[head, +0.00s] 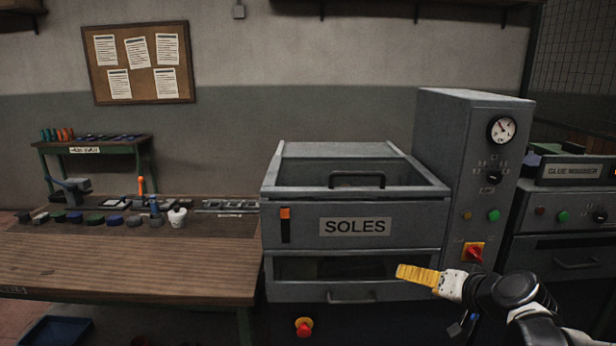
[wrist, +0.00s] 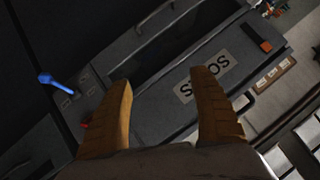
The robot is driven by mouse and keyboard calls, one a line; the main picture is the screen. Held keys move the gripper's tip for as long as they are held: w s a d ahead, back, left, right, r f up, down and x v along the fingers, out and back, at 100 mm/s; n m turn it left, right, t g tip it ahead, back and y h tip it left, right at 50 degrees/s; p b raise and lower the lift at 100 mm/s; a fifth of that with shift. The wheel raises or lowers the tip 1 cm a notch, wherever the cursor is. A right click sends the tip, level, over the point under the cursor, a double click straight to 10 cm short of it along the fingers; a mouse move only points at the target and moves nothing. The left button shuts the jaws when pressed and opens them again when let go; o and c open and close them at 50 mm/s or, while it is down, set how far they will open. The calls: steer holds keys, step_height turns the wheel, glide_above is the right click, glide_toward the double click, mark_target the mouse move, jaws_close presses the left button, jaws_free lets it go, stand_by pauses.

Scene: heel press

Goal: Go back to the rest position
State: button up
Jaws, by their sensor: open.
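My gripper (head: 418,275) has yellow fingers and is in front of the lower right part of the grey SOLES press (head: 300,222) in the head view. In the wrist view my gripper (wrist: 165,100) has its two fingers spread apart with nothing between them. The press front with its SOLES label (wrist: 203,78) lies beyond the fingertips there. I cannot tell the exact gap between the fingers and the press.
A wooden workbench (head: 130,268) with small items stands to the left. The control column (head: 440,150) has a gauge and a red switch (head: 473,253). A red button (head: 304,326) is low on the press. The GLUE machine (head: 565,215) is at the right.

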steer(key=s+a+f+n+g+h, duration=0.1)
steer(key=s+a+g, duration=0.1)
steer(key=s, duration=0.9)
steer(key=s+a+f+n+g+h, duration=0.1)
steer(key=s+a, duration=0.3)
steer(key=s, duration=0.6)
steer(key=shift+s+a+n+g+h, duration=0.2)
steer(key=shift+s+n+g+h, duration=0.2)
steer(key=shift+n+g+h, duration=0.25)
steer(key=shift+c, duration=0.2)
